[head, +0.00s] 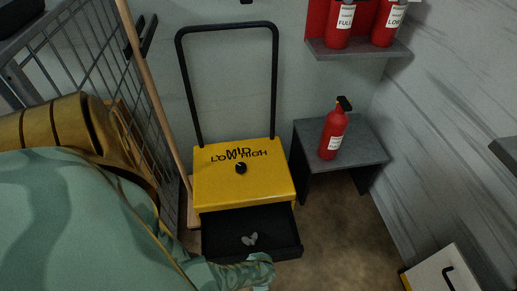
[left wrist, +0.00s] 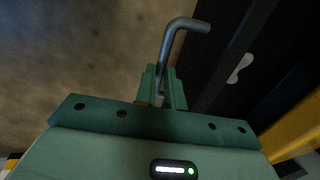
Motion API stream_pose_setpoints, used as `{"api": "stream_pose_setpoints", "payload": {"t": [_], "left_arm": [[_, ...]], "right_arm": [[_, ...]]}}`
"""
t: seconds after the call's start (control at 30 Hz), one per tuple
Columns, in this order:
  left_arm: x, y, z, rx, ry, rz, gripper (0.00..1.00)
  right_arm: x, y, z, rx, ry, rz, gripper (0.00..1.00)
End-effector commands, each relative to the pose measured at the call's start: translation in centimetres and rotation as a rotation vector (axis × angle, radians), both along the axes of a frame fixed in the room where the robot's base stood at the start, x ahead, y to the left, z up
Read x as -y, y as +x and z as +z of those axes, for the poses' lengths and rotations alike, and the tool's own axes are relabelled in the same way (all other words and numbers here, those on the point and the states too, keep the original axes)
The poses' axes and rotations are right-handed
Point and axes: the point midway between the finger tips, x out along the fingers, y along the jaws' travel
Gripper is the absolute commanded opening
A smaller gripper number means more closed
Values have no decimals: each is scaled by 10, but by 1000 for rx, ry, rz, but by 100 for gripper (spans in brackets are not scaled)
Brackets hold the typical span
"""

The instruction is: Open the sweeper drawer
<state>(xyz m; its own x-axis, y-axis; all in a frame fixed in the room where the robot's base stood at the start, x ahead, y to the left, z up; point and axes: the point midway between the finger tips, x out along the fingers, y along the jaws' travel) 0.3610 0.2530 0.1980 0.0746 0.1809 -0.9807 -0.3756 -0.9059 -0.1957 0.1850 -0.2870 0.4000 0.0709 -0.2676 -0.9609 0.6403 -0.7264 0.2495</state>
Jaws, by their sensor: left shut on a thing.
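The yellow sweeper (head: 243,187) stands on the floor with its tall black push handle upright against the wall. Its black drawer (head: 285,222) is out at the front, showing its inside with small pale bits (head: 250,239) lying in it. My left gripper (head: 262,268) is low at the front of the drawer, partly cut off by the picture's bottom edge. In the left wrist view its green fingers (left wrist: 164,88) are shut on the grey metal drawer handle (left wrist: 180,28), whose bent end shows beyond them. The drawer's dark edge also shows there. My right gripper is not in view.
A grey side table (head: 364,148) with a red bottle (head: 332,132) stands right of the sweeper. A wall shelf (head: 358,48) holds more red bottles. A wire cage (head: 80,50) and wooden pole (head: 148,80) stand left. A white box (head: 440,272) is at lower right. Brown floor (head: 345,235) is clear.

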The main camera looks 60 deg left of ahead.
Motion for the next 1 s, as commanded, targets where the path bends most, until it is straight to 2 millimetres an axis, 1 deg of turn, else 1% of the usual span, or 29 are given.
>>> {"api": "stream_pose_setpoints", "payload": {"t": [0.2, 0.6, 0.63, 0.7, 1.0], "left_arm": [[8, -4, -1, -3, -1, 0, 0], [9, -5, -1, -3, -1, 0, 0], [9, -5, -1, -3, -1, 0, 16], [9, -5, -1, -3, -1, 0, 33], [8, -4, 0, 0, -1, 0, 33]], "right_arm": [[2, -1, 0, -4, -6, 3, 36], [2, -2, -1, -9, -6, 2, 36], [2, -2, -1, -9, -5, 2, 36], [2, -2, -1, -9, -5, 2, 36], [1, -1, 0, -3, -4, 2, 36]]}}
